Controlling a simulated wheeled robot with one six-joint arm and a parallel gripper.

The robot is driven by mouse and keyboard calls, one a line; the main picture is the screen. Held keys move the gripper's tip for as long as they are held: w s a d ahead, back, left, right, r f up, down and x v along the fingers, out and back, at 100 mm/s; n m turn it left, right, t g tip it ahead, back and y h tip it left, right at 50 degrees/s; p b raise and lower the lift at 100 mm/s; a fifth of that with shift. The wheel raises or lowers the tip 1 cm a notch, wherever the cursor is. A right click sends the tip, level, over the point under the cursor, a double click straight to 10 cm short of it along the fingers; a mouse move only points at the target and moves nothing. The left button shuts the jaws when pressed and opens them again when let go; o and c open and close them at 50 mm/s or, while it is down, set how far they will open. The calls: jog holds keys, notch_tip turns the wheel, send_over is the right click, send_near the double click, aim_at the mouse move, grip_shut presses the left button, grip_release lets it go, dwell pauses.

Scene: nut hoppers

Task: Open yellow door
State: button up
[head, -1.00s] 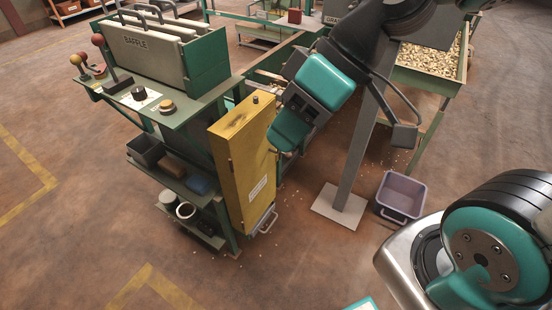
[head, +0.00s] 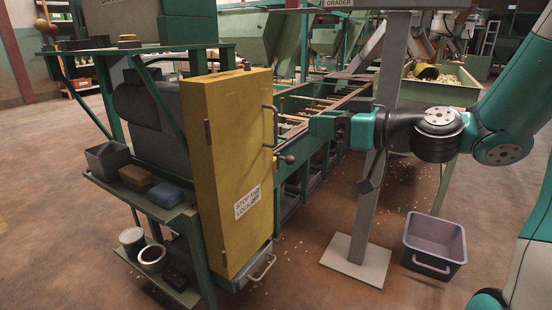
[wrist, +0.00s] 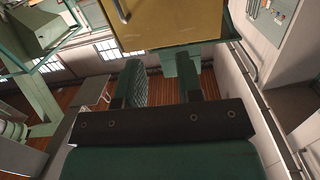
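A grey post (head: 385,130) on a pale base plate stands close to my arm. A purple-grey bin (head: 434,243) is on the floor right of it. Shelves with small boxes (head: 170,195) are left of the door. A second handle (head: 263,268) sits below the door.

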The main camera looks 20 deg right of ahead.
jog(key=d+f+t+h+b, duration=0.1)
jog(key=d+f+t+b, duration=0.1)
jog(key=d+f, duration=0.2)
jog(key=m+p, duration=0.1)
jog(key=p, duration=0.3)
send_over(276, 146)
jog(key=shift+w+d+r+h, duration=0.1)
jog(key=shift+w+r+h, duration=0.15)
jog(key=shift+h, duration=0.15)
grip_shut()
